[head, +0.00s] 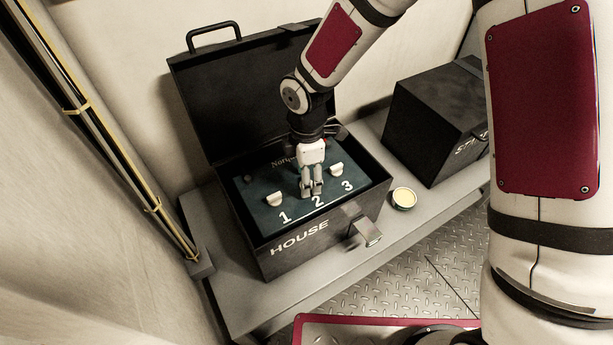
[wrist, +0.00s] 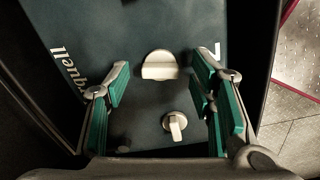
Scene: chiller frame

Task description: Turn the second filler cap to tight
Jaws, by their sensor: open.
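A teal panel (head: 250,197) inside an open dark box marked HOUSE carries white caps above the numbers 1, 2 and 3. My gripper (head: 311,190) points down over number 2 and hides the second filler cap in the head view. In the wrist view the second cap (wrist: 160,66) shows between the open fingers of my gripper (wrist: 161,75), with a gap on each side. Its bar lies across the picture. The first cap (head: 275,198) also shows lower in the wrist view (wrist: 174,126), its bar upright there. The third cap (head: 337,169) is clear of my gripper.
The box's raised lid (head: 235,95) stands behind my gripper, and its walls (head: 320,240) enclose the panel. A latch (head: 367,233) sticks out at the front. A round tin (head: 404,198) and a second dark box (head: 432,125) are to the right on the grey bench (head: 290,296).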

